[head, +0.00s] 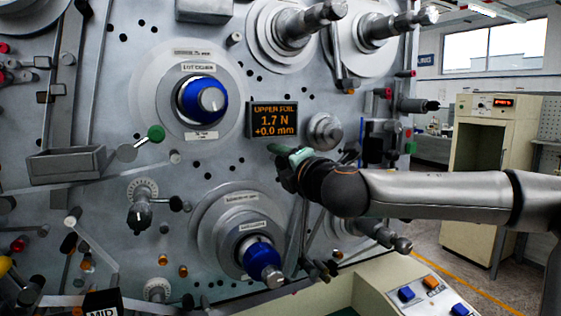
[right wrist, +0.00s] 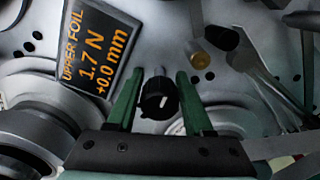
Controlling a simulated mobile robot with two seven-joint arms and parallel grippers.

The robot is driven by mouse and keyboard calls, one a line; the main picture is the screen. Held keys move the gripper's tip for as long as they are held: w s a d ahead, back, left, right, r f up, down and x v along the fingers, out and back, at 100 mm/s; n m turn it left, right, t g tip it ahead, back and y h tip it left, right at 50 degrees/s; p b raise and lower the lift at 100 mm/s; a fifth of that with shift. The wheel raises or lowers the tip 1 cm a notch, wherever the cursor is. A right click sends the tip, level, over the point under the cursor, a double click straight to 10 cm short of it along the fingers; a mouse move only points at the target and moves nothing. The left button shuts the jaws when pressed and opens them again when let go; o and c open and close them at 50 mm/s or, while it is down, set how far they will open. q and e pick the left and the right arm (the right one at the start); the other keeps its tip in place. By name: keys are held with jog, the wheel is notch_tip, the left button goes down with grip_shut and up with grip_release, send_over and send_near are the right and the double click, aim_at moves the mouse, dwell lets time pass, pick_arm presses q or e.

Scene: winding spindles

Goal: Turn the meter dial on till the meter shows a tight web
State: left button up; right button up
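The meter (head: 272,119) is a dark screen on the grey machine face, reading "UPPER FOIL 1.7 N +0.0 mm" in orange; it also shows tilted in the right wrist view (right wrist: 93,58). A small black dial (right wrist: 155,101) with a white pointer mark sits below the meter. My right gripper (right wrist: 158,88) has its green fingers on either side of this dial, with small gaps visible at both sides. In the head view my right gripper (head: 288,160) is at the panel just below the meter and hides the dial. My left gripper is out of view.
Blue-hubbed spindles (head: 203,99) and (head: 260,262) stick out left of and below my right gripper. Another black dial with a scale (head: 140,212) is at lower left. A grey round knob (head: 324,131) is close right of the meter. A brass peg (right wrist: 201,58) is near the right finger.

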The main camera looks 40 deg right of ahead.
jog(key=shift+o, duration=1.3)
jog(key=shift+s, duration=0.15)
jog(key=b+v, duration=0.3)
jog(key=v, duration=0.9)
jog(key=shift+s, duration=0.1)
